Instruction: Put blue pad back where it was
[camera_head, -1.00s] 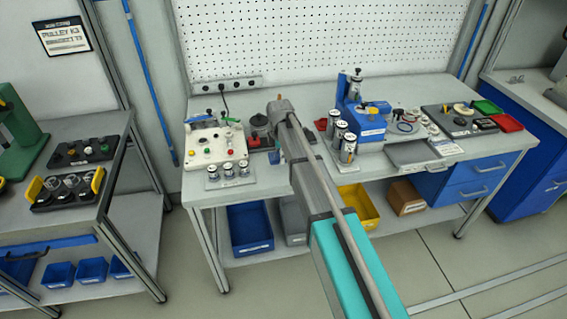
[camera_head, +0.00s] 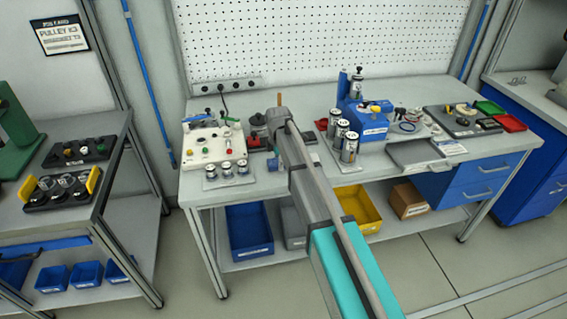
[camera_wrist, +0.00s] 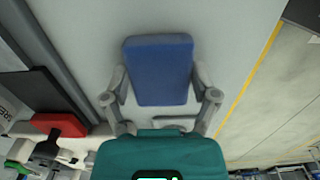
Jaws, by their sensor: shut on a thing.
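The blue pad (camera_wrist: 160,70) is a flat rectangle with rounded corners, held between the two grey fingers of my gripper (camera_wrist: 159,82) in the wrist view. The fingers lie along its left and right sides. A small blue patch, which looks like the same pad (camera_head: 273,164), shows left of my arm near the front of the workbench (camera_head: 265,184) in the head view. My arm hides most of the gripper there. I cannot tell whether the pad touches the bench top or hangs just above it.
A white panel with knobs (camera_head: 215,145) and several silver cylinders on a small plate (camera_head: 227,170) stand left of the pad. A red part (camera_wrist: 58,124) lies left in the wrist view. More cylinders (camera_head: 349,148) and a grey tray (camera_head: 415,154) stand right of my arm.

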